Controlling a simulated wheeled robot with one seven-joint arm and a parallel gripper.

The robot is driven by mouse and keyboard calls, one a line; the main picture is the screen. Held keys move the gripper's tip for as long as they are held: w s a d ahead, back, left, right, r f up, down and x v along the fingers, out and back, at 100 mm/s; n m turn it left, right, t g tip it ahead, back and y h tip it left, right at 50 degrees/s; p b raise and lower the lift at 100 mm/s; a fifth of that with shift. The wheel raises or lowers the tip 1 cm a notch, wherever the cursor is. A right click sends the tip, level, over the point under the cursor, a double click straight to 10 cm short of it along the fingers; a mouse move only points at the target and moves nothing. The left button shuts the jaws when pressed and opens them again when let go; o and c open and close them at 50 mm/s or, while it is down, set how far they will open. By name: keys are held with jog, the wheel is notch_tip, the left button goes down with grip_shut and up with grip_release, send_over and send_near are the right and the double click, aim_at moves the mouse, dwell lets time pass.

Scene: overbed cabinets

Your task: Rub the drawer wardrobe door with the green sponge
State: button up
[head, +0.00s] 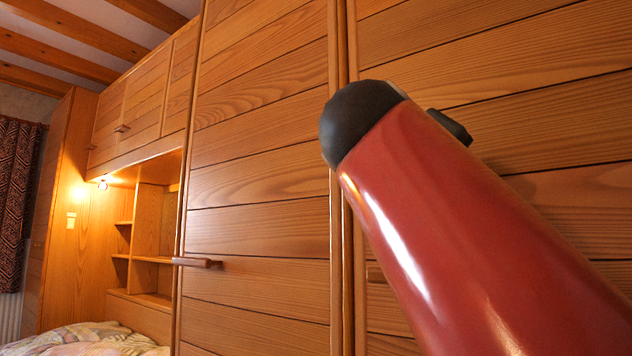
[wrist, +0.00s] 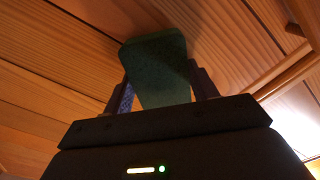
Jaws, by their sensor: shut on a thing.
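The green sponge (wrist: 157,68) is in the wrist view, dark in shadow, held between the two fingers of my gripper (wrist: 162,90). The gripper is shut on it, and the sponge sticks out past the fingertips. A wooden slatted surface (wrist: 50,60) fills the view behind the sponge. I cannot tell whether the sponge touches it. In the head view, a tall slatted wardrobe door (head: 262,170) stands in the middle and another wardrobe door (head: 450,45) at the right. My red arm covers much of the right one. My gripper and the sponge do not show in the head view.
A wooden handle (head: 197,262) juts from the middle door's lower left. Shelves (head: 150,245) and a bed (head: 85,340) are at the left, under overhead cabinets (head: 140,100). A patterned curtain (head: 17,190) hangs at the far left.

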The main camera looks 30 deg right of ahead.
jog(key=w+a+p, duration=0.1)
jog(key=w+a, duration=0.1)
jog(key=w, duration=0.3)
jog(key=shift+w+a, duration=0.15)
jog(key=shift+w, duration=0.15)
jog(key=shift+s, duration=0.1)
jog(key=shift+s+d, duration=2.3)
jog(key=shift+s, duration=3.05)
jog(key=w+a, duration=0.4)
jog(key=w, duration=0.7)
jog(key=shift+a+p, duration=0.25)
jog(key=shift+p, duration=0.1)
jog(key=shift+a, duration=0.1)
jog(key=shift+v, duration=2.9)
jog(key=shift+s, duration=0.1)
